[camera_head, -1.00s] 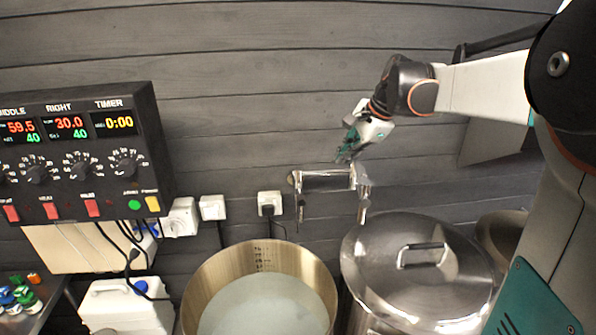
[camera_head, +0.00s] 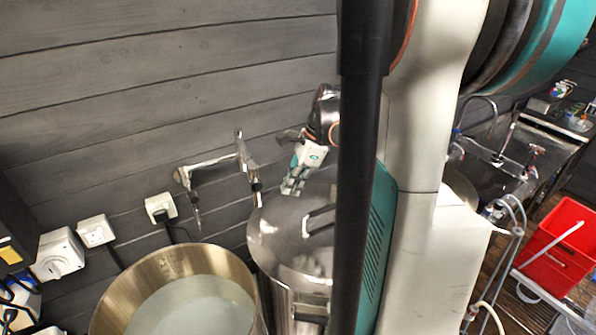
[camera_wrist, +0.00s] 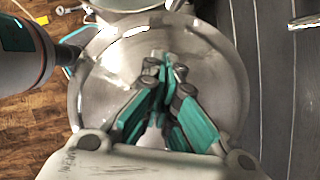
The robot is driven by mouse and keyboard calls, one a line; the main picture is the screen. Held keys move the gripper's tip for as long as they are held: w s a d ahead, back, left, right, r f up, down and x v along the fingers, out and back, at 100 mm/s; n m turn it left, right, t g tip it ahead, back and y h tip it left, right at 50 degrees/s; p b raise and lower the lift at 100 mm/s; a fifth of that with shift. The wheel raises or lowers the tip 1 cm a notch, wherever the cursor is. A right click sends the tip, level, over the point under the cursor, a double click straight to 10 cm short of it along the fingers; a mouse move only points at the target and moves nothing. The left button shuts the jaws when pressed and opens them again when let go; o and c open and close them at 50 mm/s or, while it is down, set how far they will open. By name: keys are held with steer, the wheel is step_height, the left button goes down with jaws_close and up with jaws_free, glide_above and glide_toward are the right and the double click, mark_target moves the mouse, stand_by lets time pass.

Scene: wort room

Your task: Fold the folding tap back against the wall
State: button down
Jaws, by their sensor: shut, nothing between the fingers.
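The folding tap (camera_head: 212,165) is a chrome pipe on the dark plank wall. Its arm runs to the right from the wall mount to a joint, and a spout end (camera_head: 254,187) hangs down there. My gripper (camera_head: 289,187) is to the right of the spout end, with a visible gap, just above the lidded pot. In the wrist view my gripper (camera_wrist: 165,66) has its teal fingers drawn together, empty, over the steel lid. A small metal piece (camera_wrist: 305,21) at the right edge may be part of the tap; I cannot tell.
The lidded steel pot (camera_head: 275,240) has a raised handle (camera_head: 320,218). An open pot (camera_head: 112,300) of pale liquid stands to its left. A wall socket (camera_head: 160,208) with a plug sits left of the tap. A red crate (camera_head: 562,240) is at far right.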

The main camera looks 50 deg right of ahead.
steer(key=w+a+f, duration=0.1)
steer(key=a, duration=0.1)
steer(key=w+a+f+p, duration=0.1)
steer(key=w, duration=0.1)
steer(key=shift+a+f, duration=0.15)
steer(key=shift+a, duration=0.25)
steer(key=shift+w+a, duration=0.1)
steer(key=shift+a, duration=0.05)
